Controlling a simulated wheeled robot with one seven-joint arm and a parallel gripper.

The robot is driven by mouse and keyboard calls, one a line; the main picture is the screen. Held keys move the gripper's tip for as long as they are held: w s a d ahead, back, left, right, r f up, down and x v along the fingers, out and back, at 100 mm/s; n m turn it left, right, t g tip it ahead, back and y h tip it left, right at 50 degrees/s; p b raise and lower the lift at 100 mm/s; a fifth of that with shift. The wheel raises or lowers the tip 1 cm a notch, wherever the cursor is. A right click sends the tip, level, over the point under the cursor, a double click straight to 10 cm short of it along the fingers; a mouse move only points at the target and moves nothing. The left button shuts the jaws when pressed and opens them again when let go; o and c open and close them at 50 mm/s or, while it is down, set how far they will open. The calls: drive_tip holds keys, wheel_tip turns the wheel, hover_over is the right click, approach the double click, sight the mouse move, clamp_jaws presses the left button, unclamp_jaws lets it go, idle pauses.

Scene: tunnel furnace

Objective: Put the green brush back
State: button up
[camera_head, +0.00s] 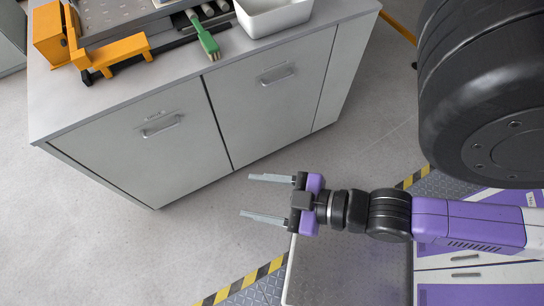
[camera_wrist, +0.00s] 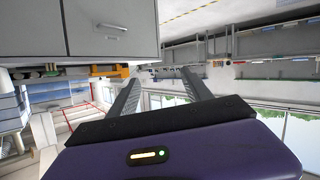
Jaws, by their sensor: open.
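My gripper (camera_head: 266,197) is open and empty, in front of the cabinet and well apart from the brush. In the wrist view, my gripper's two fingers (camera_wrist: 160,90) are spread with nothing between them.
A grey cabinet (camera_head: 160,135) with two handled doors stands ahead. On it are an orange fixture (camera_head: 122,50), a white tray (camera_head: 274,14) and other slender tools beside the brush. Yellow-black striped tape (camera_head: 240,284) marks the floor. Floor between gripper and cabinet is clear.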

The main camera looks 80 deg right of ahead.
drive_tip(key=shift+m+t+y, duration=0.4)
drive_tip(key=shift+m, duration=0.2)
drive_tip(key=s+r, duration=0.2)
drive_tip(key=r, duration=0.2)
drive_tip(key=shift+s+r, duration=0.15)
drive_tip(key=shift+s, duration=0.25)
